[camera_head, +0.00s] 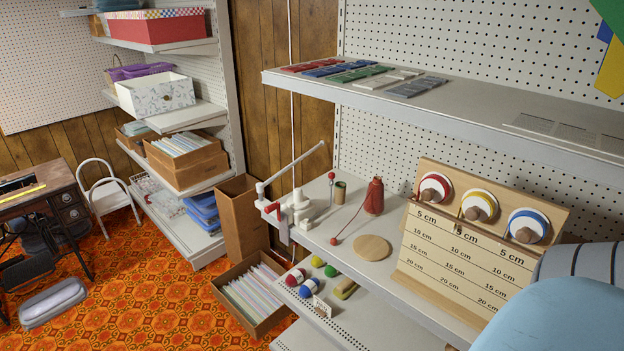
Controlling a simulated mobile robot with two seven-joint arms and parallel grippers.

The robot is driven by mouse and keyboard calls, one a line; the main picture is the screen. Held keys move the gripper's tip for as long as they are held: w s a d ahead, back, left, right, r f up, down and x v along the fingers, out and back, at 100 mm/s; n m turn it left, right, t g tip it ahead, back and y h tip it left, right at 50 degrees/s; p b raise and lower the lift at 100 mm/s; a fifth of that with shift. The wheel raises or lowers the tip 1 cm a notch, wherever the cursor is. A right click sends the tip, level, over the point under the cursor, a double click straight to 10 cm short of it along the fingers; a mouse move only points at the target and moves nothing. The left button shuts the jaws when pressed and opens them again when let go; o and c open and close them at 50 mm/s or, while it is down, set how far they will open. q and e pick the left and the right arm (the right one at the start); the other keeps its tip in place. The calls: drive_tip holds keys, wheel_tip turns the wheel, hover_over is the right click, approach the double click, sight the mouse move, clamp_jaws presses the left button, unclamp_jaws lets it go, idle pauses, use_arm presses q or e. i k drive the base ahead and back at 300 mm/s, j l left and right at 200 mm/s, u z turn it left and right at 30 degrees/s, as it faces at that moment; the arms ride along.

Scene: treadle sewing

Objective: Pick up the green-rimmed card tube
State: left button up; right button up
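The card tube (340,193) is a small brown cylinder with a green rim at its top. It stands upright on the grey middle shelf (385,240), near the back. A red cone of thread (374,197) stands just to its right, with a red thread running down from it to a small red ball (334,241). A thin post with a red top (331,178) stands just to its left. Neither of my grippers shows in the head view, and nothing touches the tube.
A white stand with a long slanted arm (299,203) is left of the tube. A round wooden disc (371,248) lies in front. A wooden board with measured lines and ribbon rolls (462,256) stands to the right. An upper shelf (450,105) overhangs the back.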

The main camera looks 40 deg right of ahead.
sight(341, 186)
drive_tip(key=i, duration=1.65)
drive_tip(key=i+z, duration=0.15)
drive_tip(key=i, duration=0.6)
drive_tip(key=i+j+z, duration=0.15)
drive_tip(key=i, duration=0.6)
drive_tip(key=i+j+z, duration=0.1)
drive_tip(key=z, duration=1.6)
